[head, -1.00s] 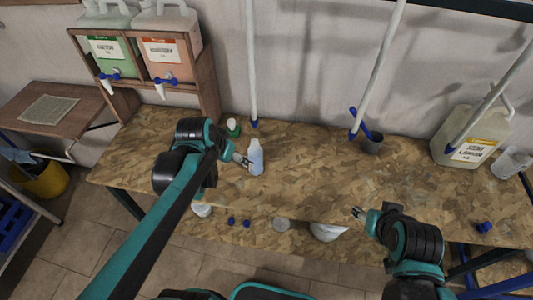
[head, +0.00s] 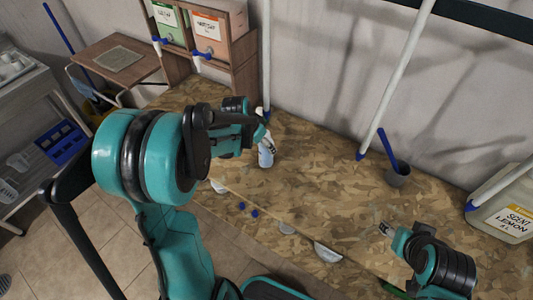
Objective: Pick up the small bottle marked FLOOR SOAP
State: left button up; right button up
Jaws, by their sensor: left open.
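A small pale-blue and white bottle (head: 265,157) stands upright on the wood-chip-patterned bench top (head: 310,165). Its label is too small to read. My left gripper (head: 268,138) is open at the top of the bottle, with its fingers beside or in front of it. I cannot tell whether they touch it. My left arm covers the bench area left of the bottle. My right gripper (head: 385,229) is over the front right of the bench, well away from the bottle, and is too small to tell open from shut.
White poles lean on the wall. The middle of the bench is clear.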

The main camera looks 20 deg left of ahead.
pick_arm(q)
jog(key=x, duration=0.2)
jog(key=b+x, duration=0.1)
jog(key=x, duration=0.1)
jog(key=shift+w+d, duration=0.15)
jog(key=shift+d, duration=0.1)
jog(key=shift+r, duration=0.2)
jog(key=shift+c, duration=1.3)
jog(key=c, duration=1.2)
jog(key=shift+c, duration=0.2)
jog(key=shift+d, duration=0.1)
